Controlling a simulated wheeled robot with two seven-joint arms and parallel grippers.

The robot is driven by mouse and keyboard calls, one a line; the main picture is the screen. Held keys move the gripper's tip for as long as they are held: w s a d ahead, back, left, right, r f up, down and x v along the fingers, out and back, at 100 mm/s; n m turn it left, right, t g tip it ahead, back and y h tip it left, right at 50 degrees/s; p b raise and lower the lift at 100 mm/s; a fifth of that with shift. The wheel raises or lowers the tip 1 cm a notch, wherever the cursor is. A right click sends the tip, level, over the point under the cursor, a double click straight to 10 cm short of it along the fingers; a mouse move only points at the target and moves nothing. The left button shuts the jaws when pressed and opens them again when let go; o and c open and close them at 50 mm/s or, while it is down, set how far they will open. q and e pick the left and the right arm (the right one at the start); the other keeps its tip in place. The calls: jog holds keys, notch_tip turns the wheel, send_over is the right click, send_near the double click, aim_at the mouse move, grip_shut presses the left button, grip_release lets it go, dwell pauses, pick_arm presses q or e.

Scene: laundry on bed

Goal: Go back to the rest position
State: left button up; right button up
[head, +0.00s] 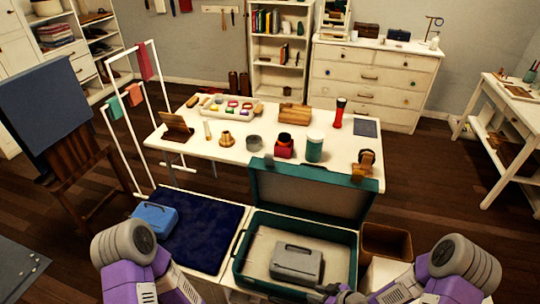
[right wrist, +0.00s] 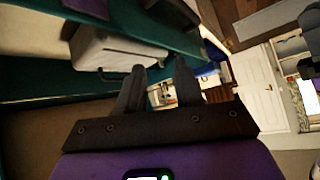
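My right gripper (head: 340,292) is at the bottom edge of the head view, by the near right corner of an open green suitcase (head: 240,272). In the right wrist view its two dark fingers (right wrist: 160,78) stand apart with nothing between them. A grey case with a handle (head: 297,263) lies inside the suitcase; a pale case, probably the same one, shows beyond the fingers in the right wrist view (right wrist: 105,50).
A blue case (head: 155,217) lies by a dark blue cloth (head: 205,232) left of the suitcase. A brown bin (head: 386,242) stands to its right. Behind is a white table (head: 200,150) with several items.

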jog(key=s+a+f+m+g+h+p, duration=0.1)
jog(key=s+a+m+g, duration=0.1)
jog(key=s+m, duration=0.3)
jog(key=s+a+m+g+h+p, duration=0.1)
jog(key=s+a+m+g+h, duration=0.1)
jog(key=s, duration=0.5)
jog(key=a+m+g, duration=0.1)
jog(key=a+m, duration=0.1)
jog(key=m, duration=0.1)
jog(key=shift+s+f+m+g, duration=0.3)
jog(key=shift+s+f+m, duration=0.05)
jog(key=shift+f+m, duration=0.05)
jog(key=shift+s, duration=0.1)
